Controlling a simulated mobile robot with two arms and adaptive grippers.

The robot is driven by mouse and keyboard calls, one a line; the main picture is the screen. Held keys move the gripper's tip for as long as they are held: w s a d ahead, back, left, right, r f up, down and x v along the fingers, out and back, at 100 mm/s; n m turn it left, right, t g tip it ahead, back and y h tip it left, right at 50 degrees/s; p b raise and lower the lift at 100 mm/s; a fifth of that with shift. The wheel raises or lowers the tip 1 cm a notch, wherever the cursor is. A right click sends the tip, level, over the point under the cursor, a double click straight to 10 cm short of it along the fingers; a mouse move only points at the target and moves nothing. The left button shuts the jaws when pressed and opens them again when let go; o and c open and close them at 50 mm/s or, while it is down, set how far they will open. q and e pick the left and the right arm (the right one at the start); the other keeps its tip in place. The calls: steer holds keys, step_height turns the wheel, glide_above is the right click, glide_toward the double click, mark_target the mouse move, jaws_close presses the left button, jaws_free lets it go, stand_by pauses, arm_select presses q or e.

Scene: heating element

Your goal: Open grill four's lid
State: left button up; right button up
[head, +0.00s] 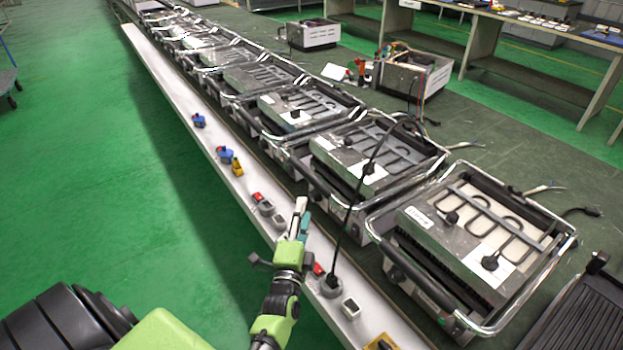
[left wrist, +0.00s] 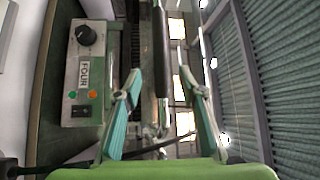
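In the left wrist view, grill four's control panel (left wrist: 84,72) shows the label FOUR, a black knob, and green and orange lights. Its black lid handle (left wrist: 161,45) runs lengthwise in the picture, between the two teal fingers. My left gripper (left wrist: 160,78) is open, with clear gaps on both sides of the handle. In the head view my left gripper (head: 299,213) is above the white bench edge, in front of the second-nearest grill (head: 372,160). No FOUR label is readable there. Its lid looks down. My right gripper is not in view.
The nearest grill (head: 475,235) stands at right, with more grills in a row behind. A black cable (head: 352,215) rises from a round base beside my gripper. Small blue and yellow parts (head: 226,155) lie on the white ledge (head: 190,130). Green floor is free at left.

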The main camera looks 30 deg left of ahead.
mark_target(312, 178)
arm_select(q)
steer(key=b+x, duration=0.5)
steer(key=x, duration=0.7)
steer(key=shift+f+b, duration=0.1)
steer(key=shift+b, duration=0.3)
steer(key=shift+w+a, duration=0.2)
steer(key=shift+w, duration=0.25)
jaws_close()
